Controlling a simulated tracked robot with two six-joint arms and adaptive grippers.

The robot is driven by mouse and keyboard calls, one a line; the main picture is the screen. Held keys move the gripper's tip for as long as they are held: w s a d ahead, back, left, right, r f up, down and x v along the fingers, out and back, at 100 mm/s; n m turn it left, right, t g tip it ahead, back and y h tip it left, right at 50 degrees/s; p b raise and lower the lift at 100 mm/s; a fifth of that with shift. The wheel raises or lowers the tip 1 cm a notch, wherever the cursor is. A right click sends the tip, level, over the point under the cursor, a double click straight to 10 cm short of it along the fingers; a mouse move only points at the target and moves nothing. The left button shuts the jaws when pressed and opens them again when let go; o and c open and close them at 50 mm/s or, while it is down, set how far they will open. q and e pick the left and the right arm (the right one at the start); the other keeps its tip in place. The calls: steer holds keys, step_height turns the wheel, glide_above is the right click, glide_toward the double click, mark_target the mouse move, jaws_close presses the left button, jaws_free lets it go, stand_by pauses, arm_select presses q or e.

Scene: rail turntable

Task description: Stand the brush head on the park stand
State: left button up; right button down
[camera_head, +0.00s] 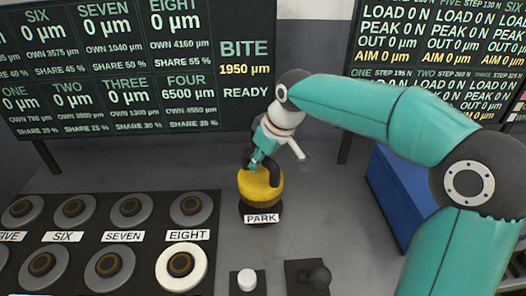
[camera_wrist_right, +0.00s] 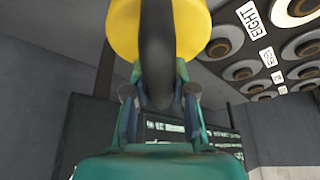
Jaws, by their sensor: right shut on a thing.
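The brush head (camera_head: 257,192) is a yellow disc with a brownish underside and a dark handle. It sits upright over the dark park stand (camera_head: 247,213), which carries a PARK label; whether it bears fully on the stand is hard to tell. My right gripper (camera_head: 262,163) comes down from above and is shut on the dark handle. In the right wrist view the gripper (camera_wrist_right: 160,95) has its fingers on both sides of the handle, with the yellow disc (camera_wrist_right: 118,28) beyond. My left gripper is not in view.
A black panel (camera_head: 100,236) with several round stations, labelled up to EIGHT, lies at the left. A white button (camera_head: 246,280) and a dark lever (camera_head: 318,278) are at the front. A blue box (camera_head: 400,190) stands at the right, with display boards behind.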

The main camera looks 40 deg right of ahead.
mark_target(259, 175)
steer(key=shift+f, duration=1.85)
steer(key=c, duration=1)
jaws_free()
steer(key=shift+s+f, duration=0.1)
steer(key=shift+o, duration=0.2)
steer(key=v, duration=1.2)
